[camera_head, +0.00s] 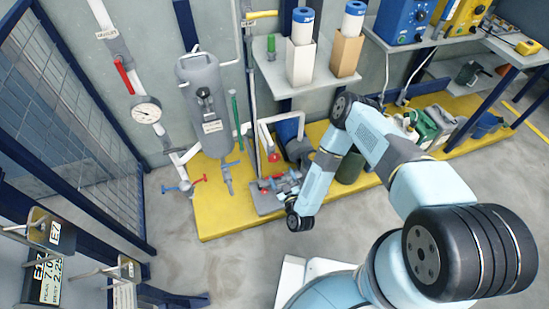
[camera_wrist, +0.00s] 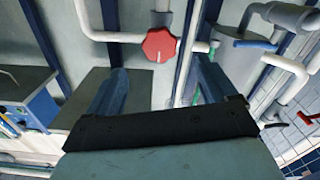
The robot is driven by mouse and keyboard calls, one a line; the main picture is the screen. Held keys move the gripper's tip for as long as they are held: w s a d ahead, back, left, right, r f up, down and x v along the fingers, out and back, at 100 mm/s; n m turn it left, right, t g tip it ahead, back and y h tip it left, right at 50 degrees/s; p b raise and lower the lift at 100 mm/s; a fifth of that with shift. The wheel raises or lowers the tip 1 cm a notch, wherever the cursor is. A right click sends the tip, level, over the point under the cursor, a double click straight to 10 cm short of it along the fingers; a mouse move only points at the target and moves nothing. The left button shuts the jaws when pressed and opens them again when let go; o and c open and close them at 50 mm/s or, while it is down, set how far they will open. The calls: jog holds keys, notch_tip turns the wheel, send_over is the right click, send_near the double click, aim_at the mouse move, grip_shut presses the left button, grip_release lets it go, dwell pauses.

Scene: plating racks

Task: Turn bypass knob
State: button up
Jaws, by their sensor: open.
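A red, many-sided knob (camera_wrist: 159,45) shows in the wrist view, on a white pipe (camera_wrist: 105,36). My gripper (camera_wrist: 161,66) is open and empty. Its two dark blue fingers stand apart, with the knob showing between and beyond their tips. The knob looks apart from the fingers, but the exact gap cannot be told. In the head view a red knob (camera_head: 273,157) shows by a white pipe near the wall, just above the end of my arm. It looks like the same one. My fingers are hard to make out there.
A grey tank (camera_head: 207,105) and a gauge (camera_head: 146,112) stand left of my arm. A blue valve handle (camera_wrist: 252,43) is right of the knob. A shelf (camera_head: 305,75) with two boxed filters is above. A yellow platform (camera_head: 215,215) lies below, and open floor (camera_head: 210,262) is in front.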

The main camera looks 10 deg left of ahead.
aim_at(275, 159)
jog(key=x, duration=1)
jog(key=shift+w, duration=0.1)
jog(key=shift+c, duration=0.4)
jog(key=c, duration=0.9)
